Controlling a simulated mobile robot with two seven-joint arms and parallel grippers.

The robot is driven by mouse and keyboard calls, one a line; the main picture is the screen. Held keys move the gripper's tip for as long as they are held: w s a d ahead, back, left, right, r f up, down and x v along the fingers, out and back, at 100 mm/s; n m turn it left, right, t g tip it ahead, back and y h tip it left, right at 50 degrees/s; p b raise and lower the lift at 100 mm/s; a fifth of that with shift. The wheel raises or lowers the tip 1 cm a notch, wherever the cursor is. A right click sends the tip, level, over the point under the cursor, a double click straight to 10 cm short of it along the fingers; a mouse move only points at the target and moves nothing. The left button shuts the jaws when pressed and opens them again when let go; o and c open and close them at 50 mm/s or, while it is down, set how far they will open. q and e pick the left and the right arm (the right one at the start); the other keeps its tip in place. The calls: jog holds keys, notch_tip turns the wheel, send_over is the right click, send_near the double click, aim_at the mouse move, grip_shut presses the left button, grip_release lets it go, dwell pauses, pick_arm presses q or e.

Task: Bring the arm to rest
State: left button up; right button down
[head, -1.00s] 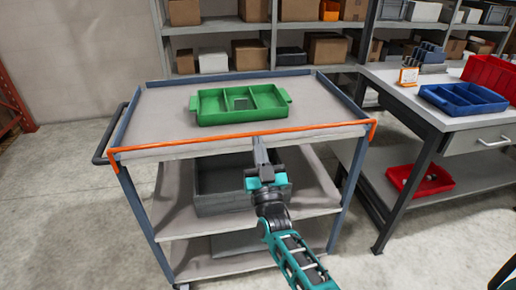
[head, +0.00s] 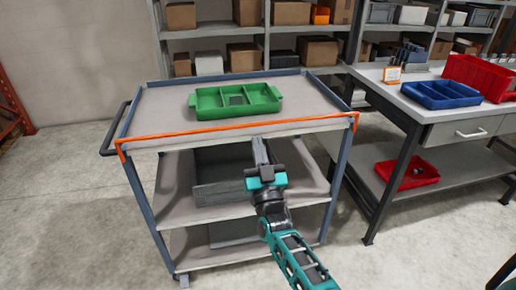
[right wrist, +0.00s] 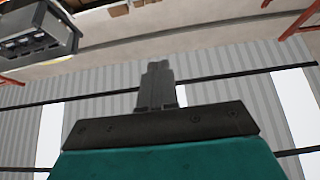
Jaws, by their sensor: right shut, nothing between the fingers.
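My right gripper (head: 262,150) is in front of the cart's front edge in the head view, its fingers pointing up and away. Its fingers are together with nothing between them. It also shows in the right wrist view (right wrist: 156,78), shut and empty, against a background of ribbed wall and shelving. My left gripper is not in view. A green divided tray (head: 210,114) lies on the top of the cart (head: 160,126), behind the right gripper and apart from it. A small grey item sits in the tray's middle compartment.
A grey bin (head: 218,192) stands on the cart's middle shelf. To the right, a workbench (head: 440,112) carries a blue tray (head: 440,95) and a red bin (head: 478,74); another red bin (head: 407,175) is on its lower shelf. Shelving with boxes stands behind. The floor left of the cart is clear.

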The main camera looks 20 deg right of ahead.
jog(key=shift+f, duration=0.15)
jog(key=s+a+f+n+g+y, duration=0.2)
jog(key=s+f+g, duration=0.4)
jog(key=s+f, duration=0.4)
jog(key=s+a+f+n+g+y, duration=0.3)
jog(key=s+a+f+g+y, duration=0.2)
jog(key=s+f, duration=0.6)
jog(key=s+g, duration=0.1)
jog(key=s, duration=0.3)
jog(key=shift+s+a+f+g+y, duration=0.2)
jog(key=shift+s+a+g+y, duration=0.1)
jog(key=shift+g, duration=0.1)
